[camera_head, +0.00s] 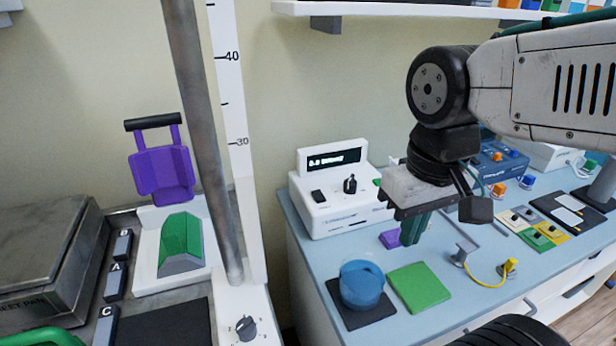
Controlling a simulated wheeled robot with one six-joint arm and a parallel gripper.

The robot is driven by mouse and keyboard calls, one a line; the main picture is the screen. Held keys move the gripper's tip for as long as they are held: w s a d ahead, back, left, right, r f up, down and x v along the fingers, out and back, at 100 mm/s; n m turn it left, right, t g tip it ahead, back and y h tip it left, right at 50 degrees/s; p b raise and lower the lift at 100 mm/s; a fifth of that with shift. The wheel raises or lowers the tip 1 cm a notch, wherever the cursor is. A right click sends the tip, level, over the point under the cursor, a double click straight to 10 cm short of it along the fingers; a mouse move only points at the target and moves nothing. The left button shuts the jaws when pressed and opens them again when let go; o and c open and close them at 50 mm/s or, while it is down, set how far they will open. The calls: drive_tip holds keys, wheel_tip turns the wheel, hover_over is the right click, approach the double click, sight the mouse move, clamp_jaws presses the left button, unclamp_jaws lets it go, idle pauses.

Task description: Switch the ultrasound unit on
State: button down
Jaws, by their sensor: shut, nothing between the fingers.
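A white unit (345,212) with a dark display (335,159) stands on the blue bench top against the wall; I take it to be the ultrasound unit. Light characters show on the display, too small to read surely. My gripper (410,238) points down, shut and empty, in front and to the right of the unit, apart from the switch.
A blue container (361,284) on a dark mat, a green pad (419,287) and a yellow cable (489,284) lie on the bench in front. A purple block (390,239) is beside my fingers. A metal post (205,140) and white scale (233,120) stand left of the unit.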

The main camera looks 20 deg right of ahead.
drive_tip(key=w+a+f+n+g, duration=0.15)
drive_tip(key=w+n, duration=0.65)
drive_tip(key=w, duration=1)
drive_tip(key=r+n, duration=0.1)
drive_tip(key=n, duration=0.8)
hover_over(319, 198)
drive_tip(key=shift+r+n+t, duration=0.1)
drive_tip(key=shift+n+t, duration=0.35)
drive_tip(key=shift+n, duration=0.05)
wheel_tip(319, 198, down, 10)
drive_tip(key=shift+f, duration=0.1)
